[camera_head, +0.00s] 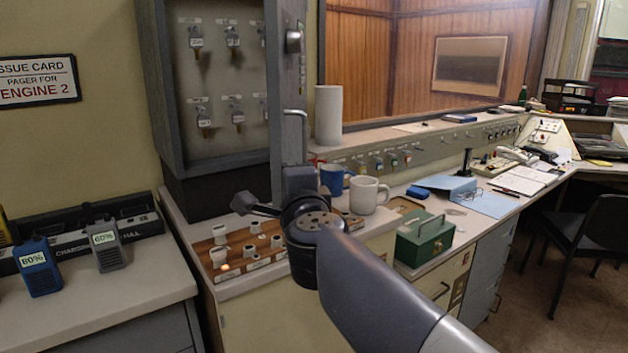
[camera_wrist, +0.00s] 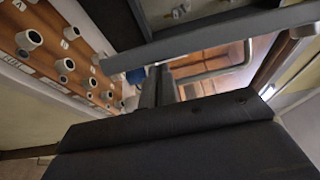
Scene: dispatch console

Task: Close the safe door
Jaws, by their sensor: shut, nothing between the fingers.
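The safe is a grey wall cabinet (camera_head: 168,110) with keys hanging on hooks inside, at the upper left of the head view. Its door (camera_head: 278,90) stands open at the right side, seen nearly edge-on, with a knob and a bent metal handle (camera_head: 296,116). In the wrist view the door's grey lower edge (camera_wrist: 200,38) crosses the top, and the metal handle (camera_wrist: 232,66) shows beyond the fingers. My gripper (camera_head: 299,178) is just below the door. Its fingers also show in the wrist view (camera_wrist: 158,82), shut and empty. Whether they touch the door cannot be told.
A wooden panel with several white knobs (camera_head: 234,243) lies below the cabinet. A blue mug (camera_head: 333,178), a white mug (camera_head: 366,195), a paper roll (camera_head: 328,115) and a green cash box (camera_head: 424,240) stand to the right. Radios in a charger (camera_head: 105,240) are at left.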

